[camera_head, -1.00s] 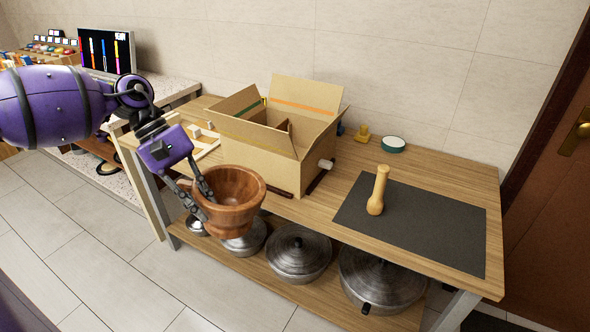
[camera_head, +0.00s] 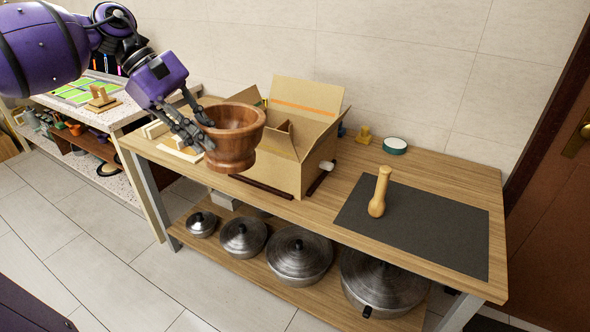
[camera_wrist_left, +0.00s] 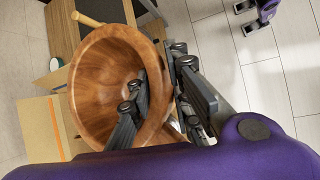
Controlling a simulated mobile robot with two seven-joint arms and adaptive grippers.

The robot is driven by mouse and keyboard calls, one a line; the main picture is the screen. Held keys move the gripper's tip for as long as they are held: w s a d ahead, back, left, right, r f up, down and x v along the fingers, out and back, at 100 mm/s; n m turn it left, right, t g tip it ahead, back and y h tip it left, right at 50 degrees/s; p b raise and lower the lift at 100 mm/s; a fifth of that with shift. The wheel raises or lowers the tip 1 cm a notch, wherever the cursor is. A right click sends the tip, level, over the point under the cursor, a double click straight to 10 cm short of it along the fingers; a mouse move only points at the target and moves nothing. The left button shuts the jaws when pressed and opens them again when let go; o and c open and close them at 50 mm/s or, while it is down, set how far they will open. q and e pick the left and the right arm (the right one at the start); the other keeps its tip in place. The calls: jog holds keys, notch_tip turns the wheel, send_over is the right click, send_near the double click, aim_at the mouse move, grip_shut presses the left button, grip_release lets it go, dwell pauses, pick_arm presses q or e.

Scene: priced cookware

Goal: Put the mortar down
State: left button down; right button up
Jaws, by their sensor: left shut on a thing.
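The mortar (camera_head: 235,150) is a brown wooden bowl on a narrower foot. It is upright, in front of the cardboard box and near the table's front edge in the head view. My left gripper (camera_head: 207,132) is shut on its left wall. In the left wrist view the mortar (camera_wrist_left: 95,85) looks empty, with one finger inside the wall and one outside. I cannot tell whether its foot touches the table. A purple part with dark fingers, seemingly my right gripper (camera_wrist_left: 252,16), shows small at the wrist view's top right.
The open cardboard box (camera_head: 315,165) stands behind the mortar on the wooden table (camera_head: 325,208). A pale wooden pestle (camera_head: 380,192) stands on a dark mat (camera_head: 430,228) at right, which has free room. Several lidded pots (camera_head: 300,255) sit on the lower shelf.

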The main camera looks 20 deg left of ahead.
aim_at(211, 117)
pick_arm(q)
jog(key=shift+w+d+r+t, duration=0.15)
jog(key=shift+w+r, duration=0.2)
jog(key=shift+r, duration=0.3)
jog(key=shift+w+d+r+t, duration=0.15)
jog(key=shift+w+r, duration=0.2)
jog(key=shift+r, duration=0.25)
jog(key=shift+w+d+r+n, duration=0.15)
jog(key=shift+w+r+n, duration=0.1)
jog(key=shift+n, duration=0.15)
jog(key=shift+f+t+h, duration=0.1)
jog(key=shift+t+h, duration=0.2)
jog(key=shift+t, duration=0.1)
